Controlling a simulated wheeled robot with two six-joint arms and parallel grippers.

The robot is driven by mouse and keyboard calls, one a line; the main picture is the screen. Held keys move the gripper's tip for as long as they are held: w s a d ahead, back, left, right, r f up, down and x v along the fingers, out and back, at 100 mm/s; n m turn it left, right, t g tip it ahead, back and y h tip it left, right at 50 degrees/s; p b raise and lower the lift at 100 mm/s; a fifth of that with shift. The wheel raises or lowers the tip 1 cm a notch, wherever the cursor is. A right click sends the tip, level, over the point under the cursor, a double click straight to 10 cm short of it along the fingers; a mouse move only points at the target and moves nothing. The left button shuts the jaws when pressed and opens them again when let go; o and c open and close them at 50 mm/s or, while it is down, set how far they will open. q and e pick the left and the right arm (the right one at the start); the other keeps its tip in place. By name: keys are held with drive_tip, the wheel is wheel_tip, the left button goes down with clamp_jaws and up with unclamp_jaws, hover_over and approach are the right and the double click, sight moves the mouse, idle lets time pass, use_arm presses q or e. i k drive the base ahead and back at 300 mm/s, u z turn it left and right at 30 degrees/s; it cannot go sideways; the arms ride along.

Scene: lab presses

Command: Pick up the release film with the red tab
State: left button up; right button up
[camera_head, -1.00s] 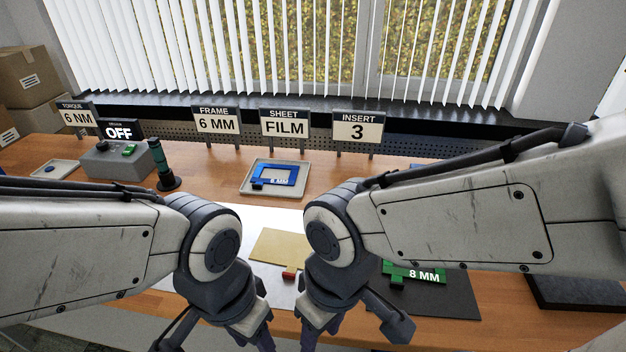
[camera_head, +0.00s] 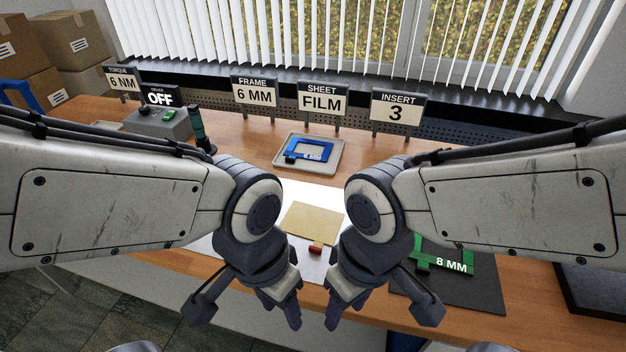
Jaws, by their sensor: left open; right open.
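The release film (camera_head: 311,222) is a flat tan sheet on a white mat (camera_head: 310,194), in the middle of the head view. Its red tab (camera_head: 316,249) sticks out from the near edge, toward me. My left gripper (camera_head: 280,316) is open and empty, near and to the left of the tab. My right gripper (camera_head: 345,312) is open and empty, near and to the right of it. Both point down at the near edge of the table, apart from the film.
A tray (camera_head: 278,158) with a blue 6 mm frame (camera_head: 318,150) stands behind the film. A green 8 mm frame (camera_head: 455,262) lies on a dark mat (camera_head: 470,296) at right. Signs, a control box (camera_head: 160,124) and a dark green post (camera_head: 198,128) stand farther back.

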sight(318, 224)
drive_tip(key=u, duration=0.6)
drive_tip(key=k, duration=0.35)
drive_tip(key=u, duration=0.05)
